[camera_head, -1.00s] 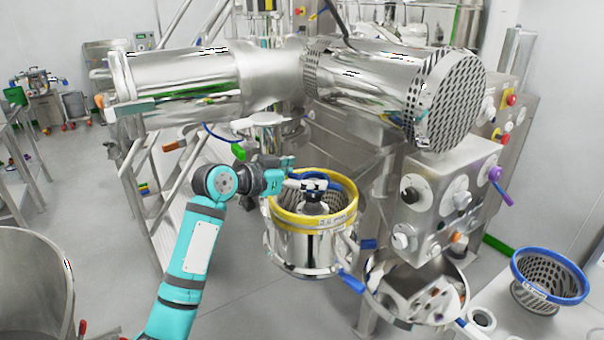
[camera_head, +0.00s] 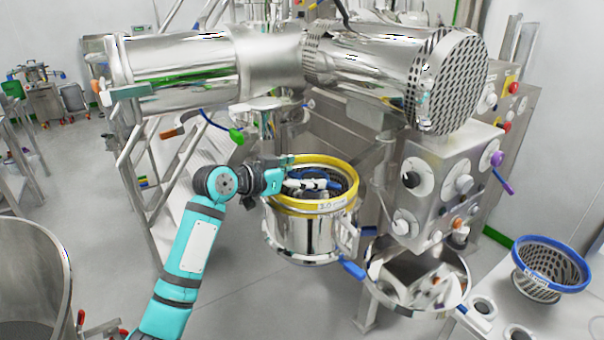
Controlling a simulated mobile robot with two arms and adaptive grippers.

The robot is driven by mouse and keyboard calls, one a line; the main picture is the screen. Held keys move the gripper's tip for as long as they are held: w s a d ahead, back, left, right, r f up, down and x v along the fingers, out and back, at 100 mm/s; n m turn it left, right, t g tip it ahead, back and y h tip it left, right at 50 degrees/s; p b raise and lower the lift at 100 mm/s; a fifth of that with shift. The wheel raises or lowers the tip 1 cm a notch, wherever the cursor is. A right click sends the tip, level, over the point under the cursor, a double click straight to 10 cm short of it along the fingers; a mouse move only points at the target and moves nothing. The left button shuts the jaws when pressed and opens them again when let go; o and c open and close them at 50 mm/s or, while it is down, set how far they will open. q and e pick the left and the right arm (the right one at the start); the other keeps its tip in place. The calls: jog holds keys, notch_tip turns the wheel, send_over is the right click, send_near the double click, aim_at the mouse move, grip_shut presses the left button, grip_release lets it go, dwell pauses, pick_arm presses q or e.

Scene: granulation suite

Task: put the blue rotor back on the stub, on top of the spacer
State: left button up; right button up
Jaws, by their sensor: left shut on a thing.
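The mill housing (camera_head: 300,238) stands in the middle, with a yellow-rimmed screen (camera_head: 326,207) seated in its top. My left gripper (camera_head: 318,186) reaches in from the left, over the yellow rim. Its fingers are shut at the mouth of the screen. A dark blue part, which looks like the blue rotor (camera_head: 346,180), shows inside the ring at the fingertips. The fingers and rim hide most of it. The stub and spacer are hidden, so I cannot tell whether the rotor touches them. My right gripper is out of view.
A large steel cylinder (camera_head: 185,72) hangs above and behind the housing. A control box with knobs (camera_head: 445,190) stands right. A steel bowl (camera_head: 385,275) sits below it. A blue-rimmed sieve (camera_head: 552,262) lies on the bench at the lower right.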

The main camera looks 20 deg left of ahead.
pick_arm(q)
jog(key=shift+s+f, duration=0.1)
jog(key=shift+f, duration=0.15)
jog(key=o, duration=1.1)
jog(key=shift+o, duration=0.2)
jog(key=shift+f, duration=0.1)
jog(key=shift+a, duration=0.1)
jog(key=v, duration=1.2)
jog(key=shift+r, duration=0.2)
